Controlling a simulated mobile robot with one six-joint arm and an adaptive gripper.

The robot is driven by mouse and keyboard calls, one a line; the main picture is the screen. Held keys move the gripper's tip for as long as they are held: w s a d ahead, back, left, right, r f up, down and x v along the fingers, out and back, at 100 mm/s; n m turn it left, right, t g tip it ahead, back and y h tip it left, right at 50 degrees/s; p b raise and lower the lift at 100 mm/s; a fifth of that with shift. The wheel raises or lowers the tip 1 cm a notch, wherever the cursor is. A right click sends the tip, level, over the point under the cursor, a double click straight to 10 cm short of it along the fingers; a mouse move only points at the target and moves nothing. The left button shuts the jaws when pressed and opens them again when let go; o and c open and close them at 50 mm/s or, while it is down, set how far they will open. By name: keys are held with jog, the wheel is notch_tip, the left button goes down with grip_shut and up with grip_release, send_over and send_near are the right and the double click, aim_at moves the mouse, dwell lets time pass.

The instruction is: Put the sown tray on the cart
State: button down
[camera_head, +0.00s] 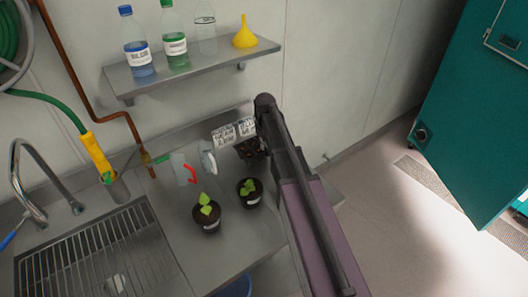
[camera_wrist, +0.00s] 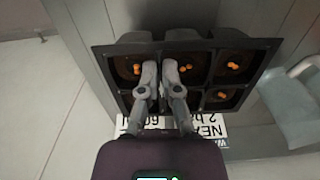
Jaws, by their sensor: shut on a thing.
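The sown tray (camera_wrist: 195,45) is black, with several square cells of dark soil and orange seeds. In the wrist view my gripper (camera_wrist: 161,68) has its two fingers close together on the tray, around the divider between two cells. In the head view the tray (camera_head: 250,150) shows only in part beside my arm, near the right end of the steel counter. I cannot tell whether it touches the counter. My fingers are hidden there. No cart is in view.
Two potted seedlings (camera_head: 206,213) (camera_head: 250,191) stand on the counter (camera_head: 165,215), near the sink rack (camera_head: 95,250). A shelf (camera_head: 195,66) above holds bottles and a yellow funnel (camera_head: 245,34). A teal cabinet (camera_head: 475,110) stands at right. Floor (camera_head: 400,240) between is clear.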

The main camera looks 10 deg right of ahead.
jog(key=shift+f+b, duration=0.9)
jog(key=shift+f, duration=0.35)
jog(key=shift+f, duration=0.15)
jog(key=c, duration=0.8)
grip_release()
jog(key=shift+r, duration=0.2)
notch_tip(320, 180, up, 12)
jog(key=p, duration=1.2)
jog(key=shift+d, duration=0.1)
jog(key=s+a+m, duration=0.2)
jog(key=s+m, duration=0.2)
jog(key=s, duration=1.8)
jog(key=shift+s+a+m, duration=0.2)
jog(key=shift+s+m, duration=0.1)
